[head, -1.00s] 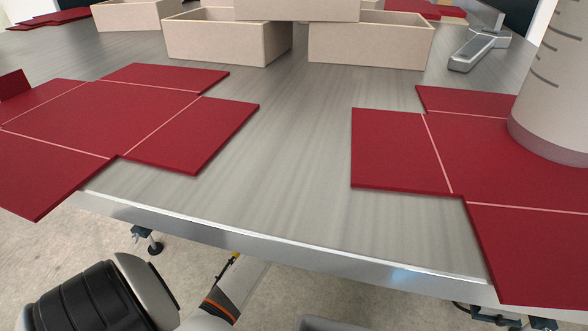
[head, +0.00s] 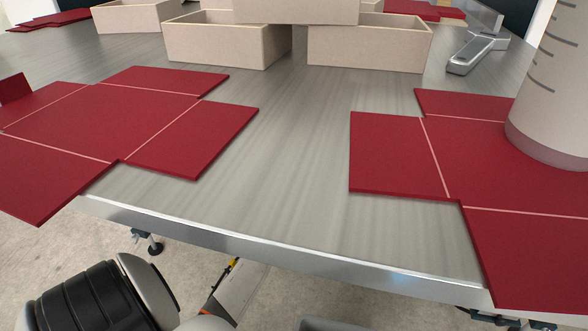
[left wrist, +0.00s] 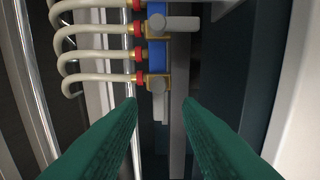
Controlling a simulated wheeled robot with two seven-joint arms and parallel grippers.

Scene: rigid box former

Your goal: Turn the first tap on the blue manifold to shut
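The blue manifold (left wrist: 157,54) shows at the top middle of the left wrist view, with brass and red fittings and several pale hoses on its left. A grey tap handle (left wrist: 180,23) near the top lies crosswise, pointing right. A lower grey tap handle (left wrist: 158,92) points down the picture, in line with the manifold. I cannot tell which tap counts as the first. My left gripper (left wrist: 159,104) is open, its green fingers apart on either side of the lower handle in the picture. Contact is not visible. The manifold and my right gripper are not visible in the head view.
In the head view, a metal table (head: 290,130) carries flat red box blanks (head: 100,120) and (head: 395,150) and several beige boxes (head: 225,42). A pale cylinder (head: 558,85) stands over the right blank. In the left wrist view, a white panel (left wrist: 300,110) is at right.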

